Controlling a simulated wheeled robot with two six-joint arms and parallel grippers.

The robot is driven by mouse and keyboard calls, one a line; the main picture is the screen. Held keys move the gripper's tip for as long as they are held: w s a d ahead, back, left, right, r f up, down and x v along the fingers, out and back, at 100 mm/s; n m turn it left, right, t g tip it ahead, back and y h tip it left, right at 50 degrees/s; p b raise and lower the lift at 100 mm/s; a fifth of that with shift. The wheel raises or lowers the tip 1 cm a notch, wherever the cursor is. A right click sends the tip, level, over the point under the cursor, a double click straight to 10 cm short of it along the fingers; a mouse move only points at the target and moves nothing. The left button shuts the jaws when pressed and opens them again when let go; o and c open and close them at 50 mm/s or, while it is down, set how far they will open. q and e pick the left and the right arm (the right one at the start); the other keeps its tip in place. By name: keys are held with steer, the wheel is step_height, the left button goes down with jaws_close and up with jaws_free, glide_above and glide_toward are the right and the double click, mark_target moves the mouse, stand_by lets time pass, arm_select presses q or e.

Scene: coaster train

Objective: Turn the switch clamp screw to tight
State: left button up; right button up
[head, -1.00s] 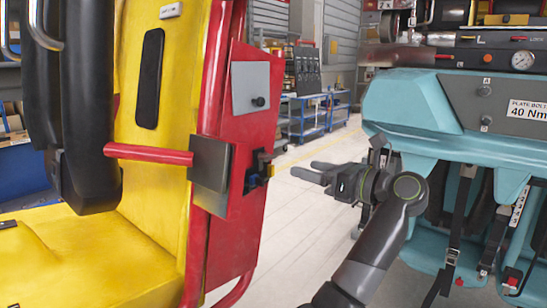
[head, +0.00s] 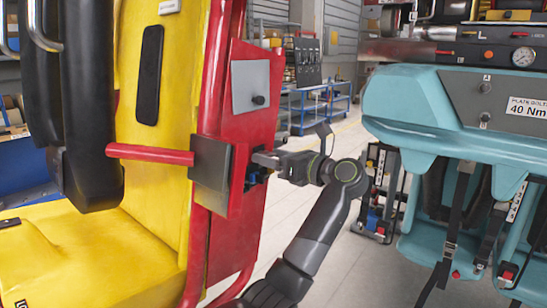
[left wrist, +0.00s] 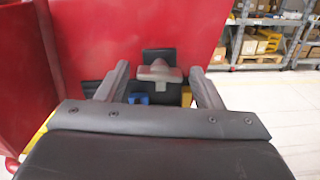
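The clamp screw (left wrist: 158,71) shows in the left wrist view as a grey T-shaped head in front of a black block (left wrist: 159,54). A blue part (left wrist: 138,98) and a yellow part lie just below it. My left gripper (left wrist: 159,76) is open, with one finger on each side of the screw head and gaps visible between. In the head view my left gripper (head: 264,160) reaches the switch (head: 252,180) on the side of the red panel and hides most of it. My right gripper is not in view.
A teal car (head: 420,105) stands right. Floor between is mostly clear.

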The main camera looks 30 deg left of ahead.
arm_select(q)
steer(key=c, duration=0.8)
steer(key=m+p, duration=0.4)
steer(key=shift+r+m, duration=0.2)
steer(key=shift+m, duration=0.1)
steer(key=m+p, duration=1.1)
steer(key=shift+r+p, duration=0.1)
steer(key=shift+p, duration=0.3)
steer(key=m+p, duration=1)
steer(key=p, duration=0.1)
steer(key=shift+m+p, duration=0.3)
steer(key=shift+m, duration=0.1)
steer(key=m+p, duration=0.2)
steer(key=m, duration=0.1)
steer(key=shift+f+p, duration=0.2)
steer(key=shift+p, duration=0.15)
steer(key=shift+f+m+p, duration=0.15)
steer(key=shift+m+p, duration=0.4)
steer(key=shift+m, duration=1.25)
